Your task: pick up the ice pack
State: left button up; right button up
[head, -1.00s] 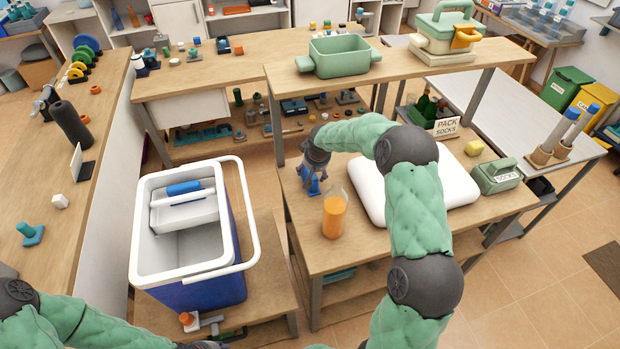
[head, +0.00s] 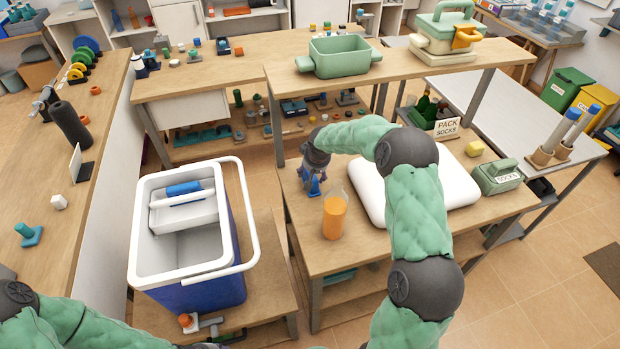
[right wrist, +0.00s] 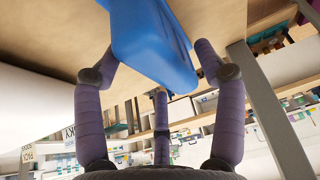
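A blue object (head: 312,187), which looks like the ice pack, is on the middle table at its left end. My right gripper (head: 316,172) is over it, pointing down. In the right wrist view the blue object (right wrist: 150,40) lies between the spread fingers of the right gripper (right wrist: 157,62). The fingers are wide apart; firm contact on both sides does not show. Another blue piece (head: 184,188) lies on the inner tray of the white and blue cooler (head: 205,285). Only a dark bit of my left gripper (head: 208,345) shows at the bottom edge.
An orange-filled beaker (head: 335,217) stands close to the right gripper. A white cushion-like pad (head: 368,195) lies right of it, partly behind my right arm. A raised shelf (head: 420,85) spans the back of this table. The cooler's handle (head: 243,215) juts right.

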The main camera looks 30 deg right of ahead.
jog(key=c, duration=1.1)
jog(key=shift+o, duration=0.2)
jog(key=shift+r, duration=0.1)
